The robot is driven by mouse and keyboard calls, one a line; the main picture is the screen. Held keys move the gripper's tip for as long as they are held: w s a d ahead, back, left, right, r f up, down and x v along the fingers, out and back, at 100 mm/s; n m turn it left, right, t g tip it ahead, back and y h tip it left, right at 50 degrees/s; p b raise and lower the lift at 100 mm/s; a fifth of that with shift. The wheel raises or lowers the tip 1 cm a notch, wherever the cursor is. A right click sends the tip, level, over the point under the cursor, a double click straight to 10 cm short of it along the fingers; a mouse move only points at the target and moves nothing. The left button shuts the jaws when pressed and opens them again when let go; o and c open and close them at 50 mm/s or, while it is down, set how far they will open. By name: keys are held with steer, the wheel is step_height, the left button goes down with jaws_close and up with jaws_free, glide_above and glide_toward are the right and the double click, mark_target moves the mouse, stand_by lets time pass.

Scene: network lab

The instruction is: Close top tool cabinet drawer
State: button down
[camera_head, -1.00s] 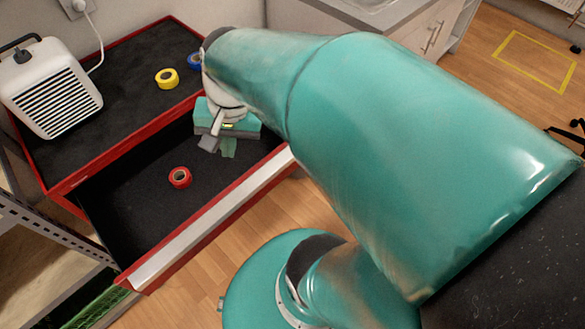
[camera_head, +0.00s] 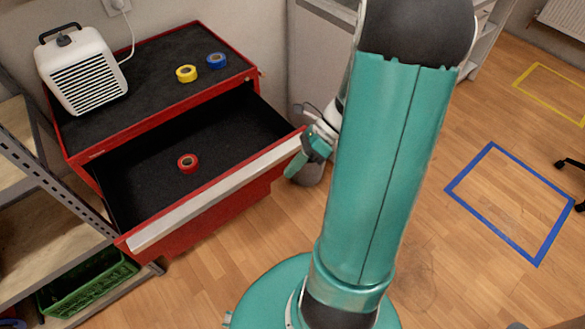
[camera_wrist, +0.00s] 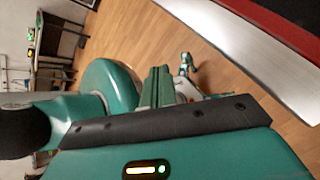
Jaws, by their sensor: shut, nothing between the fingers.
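The red tool cabinet's top drawer (camera_head: 125,185) is pulled well out, with a dark lining and a pale front edge strip (camera_head: 215,195). A red tape roll (camera_head: 188,163) lies inside it. My gripper (camera_head: 294,170) is just outside the drawer front, near its right end, partly hidden by my arm. In the wrist view my gripper (camera_wrist: 157,72) has its fingers together and empty. The pale drawer front (camera_wrist: 265,45) shows at the upper right there, apart from the fingers.
A yellow tape roll (camera_head: 186,74), a blue tape roll (camera_head: 217,60) and a white heater (camera_head: 82,72) stand on the cabinet top. A metal shelf (camera_head: 40,165) with a green crate (camera_head: 85,284) is at the left. Wooden floor before the drawer is clear.

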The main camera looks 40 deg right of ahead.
steer(key=s+d+f+m+t+y, duration=0.35)
steer(key=d+f+m+t, duration=0.8)
steer(key=m, duration=0.65)
steer(key=w+d+x, duration=0.1)
steer(key=x, duration=1.1)
steer(key=shift+w+r+h, duration=0.2)
steer(key=shift+w+h, duration=0.15)
steer(key=shift+w, duration=0.15)
steer(key=shift+d, duration=0.1)
